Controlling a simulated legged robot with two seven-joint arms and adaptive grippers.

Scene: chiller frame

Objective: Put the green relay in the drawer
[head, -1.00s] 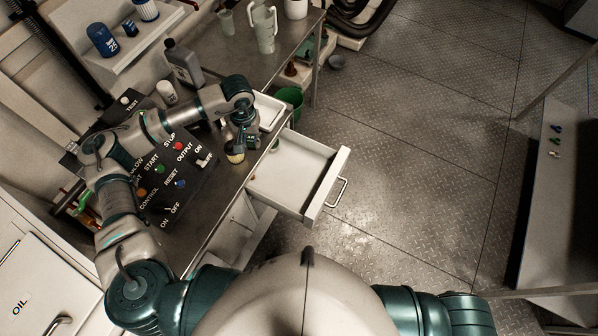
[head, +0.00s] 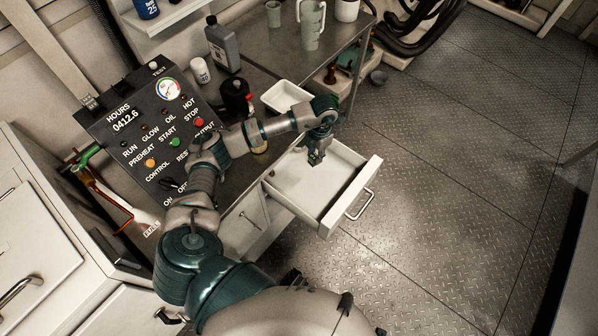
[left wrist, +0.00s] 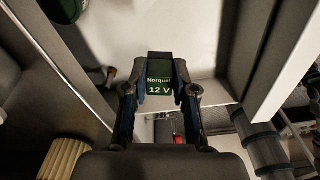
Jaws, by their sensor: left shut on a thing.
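The green relay (left wrist: 160,75), a small dark block marked "12 V", is pinched between the two fingertips of my left gripper (left wrist: 160,90). In the head view my left gripper (head: 316,158) hangs over the open drawer (head: 345,206), pointing down. The drawer is white, pulled out from the bench, and its pale floor (left wrist: 190,35) shows beyond the relay in the left wrist view. The relay's height above that floor is hard to tell. The relay cannot be made out in the head view. My right gripper is out of view.
The control panel (head: 118,107) stands left of the drawer on the metal bench. The floor to the right is clear.

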